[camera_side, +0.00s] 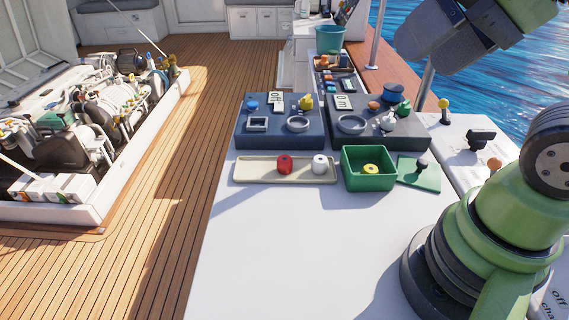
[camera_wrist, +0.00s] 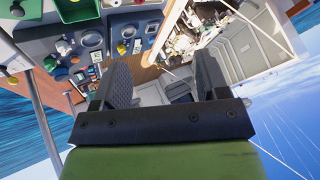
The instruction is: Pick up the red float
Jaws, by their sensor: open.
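The red float (camera_side: 285,165), a small red cylinder with a hole in its top, stands upright on a long beige tray (camera_side: 250,173) on the white counter. A similar white float (camera_side: 320,164) stands to its right on the same tray. My gripper (camera_wrist: 161,78) shows in the wrist view with its two dark fingers wide apart and nothing between them. In the side view my gripper (camera_side: 440,35) is raised at the top right, well above and away from the tray. In the wrist view the tray is cut off at the top edge, and the red float is not clear there.
A green bin (camera_side: 368,182) holding a yellow ring stands right of the tray, beside a green plate (camera_side: 420,173) with a dark knob. Two dark panels (camera_side: 280,138) with rings and small parts lie behind. The counter (camera_side: 290,240) in front is clear. An open engine hatch (camera_side: 90,130) lies left.

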